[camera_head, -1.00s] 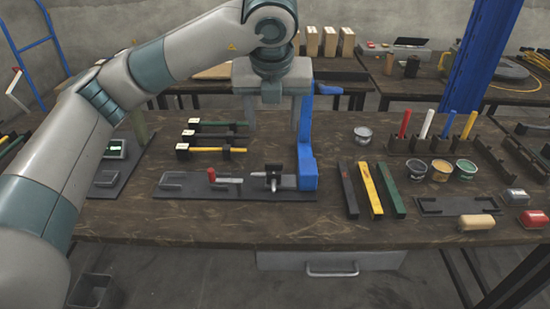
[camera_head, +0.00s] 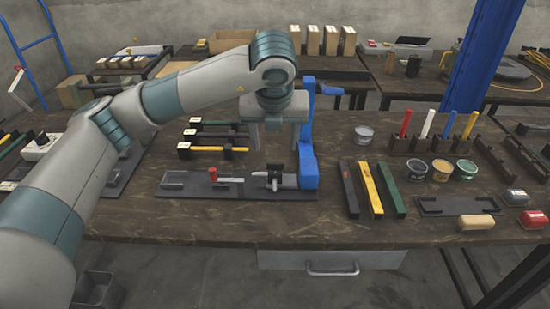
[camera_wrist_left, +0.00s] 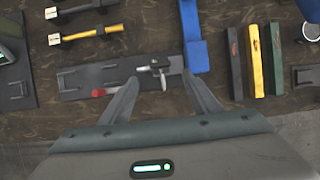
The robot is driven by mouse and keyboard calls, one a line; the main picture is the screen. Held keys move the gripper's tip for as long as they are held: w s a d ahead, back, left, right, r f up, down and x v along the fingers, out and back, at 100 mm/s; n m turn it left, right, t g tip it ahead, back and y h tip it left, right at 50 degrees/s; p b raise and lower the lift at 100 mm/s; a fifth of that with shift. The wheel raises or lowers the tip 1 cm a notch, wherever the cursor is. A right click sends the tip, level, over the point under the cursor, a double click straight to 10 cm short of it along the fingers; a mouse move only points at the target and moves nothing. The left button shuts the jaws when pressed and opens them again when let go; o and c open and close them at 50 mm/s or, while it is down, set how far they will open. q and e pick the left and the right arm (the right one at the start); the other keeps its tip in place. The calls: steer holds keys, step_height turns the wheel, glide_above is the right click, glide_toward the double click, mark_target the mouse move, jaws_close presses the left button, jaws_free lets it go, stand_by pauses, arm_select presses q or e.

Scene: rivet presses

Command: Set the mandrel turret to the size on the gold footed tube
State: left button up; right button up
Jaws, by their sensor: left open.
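The mandrel turret (camera_head: 275,179) is a small dark and silver part with arms sticking out, on a dark base plate (camera_head: 190,187) beside a blue press frame (camera_head: 308,160). In the left wrist view the turret (camera_wrist_left: 155,67) lies between my fingertips in the picture. My left gripper (camera_head: 275,142) is open and empty, above and apart from the turret; its fingers also show in the left wrist view (camera_wrist_left: 161,77). A gold tube with black feet (camera_head: 208,149) lies left of the press; it also shows in the left wrist view (camera_wrist_left: 85,34). No size on it is legible. My right gripper is out of view.
Black, yellow and green bars (camera_head: 370,188) lie right of the press. Open table edge is in front.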

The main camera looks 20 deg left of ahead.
mark_target(275, 163)
arm_select(q)
steer(key=p+x, duration=0.1)
steer(key=x, duration=0.7)
steer(key=shift+w+f, duration=0.1)
steer(key=shift+f, duration=0.05)
steer(key=shift+w+a+f, duration=0.1)
steer(key=shift+w+f, duration=0.15)
steer(key=shift+f, duration=0.4)
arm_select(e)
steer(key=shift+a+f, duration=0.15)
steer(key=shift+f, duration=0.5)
arm_select(q)
steer(key=c, duration=1.1)
steer(key=shift+o, duration=0.2)
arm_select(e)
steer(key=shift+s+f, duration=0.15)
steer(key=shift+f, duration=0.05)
